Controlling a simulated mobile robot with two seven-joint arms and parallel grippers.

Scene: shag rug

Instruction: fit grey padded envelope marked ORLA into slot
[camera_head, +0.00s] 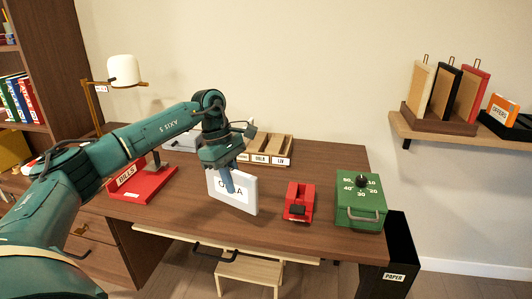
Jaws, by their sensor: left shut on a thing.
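The pale grey padded envelope (248,198) is upright above the middle of the desk. Its white label shows an O and an A, with the middle letters covered by a finger of my left gripper (229,184). My left gripper comes down from above and is shut on the envelope's upper part. A wooden sorter (282,145) with open slots and white name labels stands behind it, against the wall. The right label seems to read LIV; the others are too small to read surely. My arm and gripper hide the sorter's left part. My right gripper is out of view.
A red tray (152,186) marked BILLS lies left on the desk (187,219). A red device (299,202) and a green box with a dial (361,200) stand right of the envelope. A lamp (123,71) stands at the back left. A black PAPER bin (400,255) is beyond the right edge.

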